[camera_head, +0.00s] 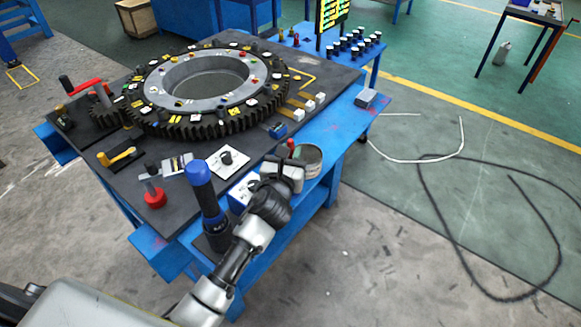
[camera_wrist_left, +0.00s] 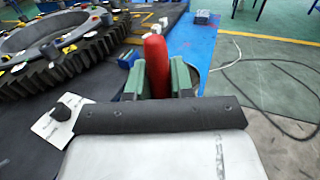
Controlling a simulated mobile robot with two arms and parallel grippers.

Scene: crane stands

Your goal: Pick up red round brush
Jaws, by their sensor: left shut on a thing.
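The red round brush shows in the left wrist view as an upright red rounded handle (camera_wrist_left: 156,62) between the green-padded fingers of my left gripper (camera_wrist_left: 158,80). In the head view only a small red tip (camera_head: 291,146) of it shows above my left gripper (camera_head: 285,168). The gripper is shut on the brush at the front edge of the blue bench. The lower part of the brush is hidden by the gripper. A round grey-green tin (camera_head: 309,156) stands right beside the gripper. My right gripper is not in view.
A large dark gear ring (camera_head: 205,127) lies on the black bench top (camera_head: 112,193). A tall blue-capped cylinder (camera_head: 200,180) stands left of my left arm. A red-based knob (camera_head: 154,195) and a white card (camera_head: 229,160) lie nearby. A black cable (camera_head: 432,197) lies on the floor.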

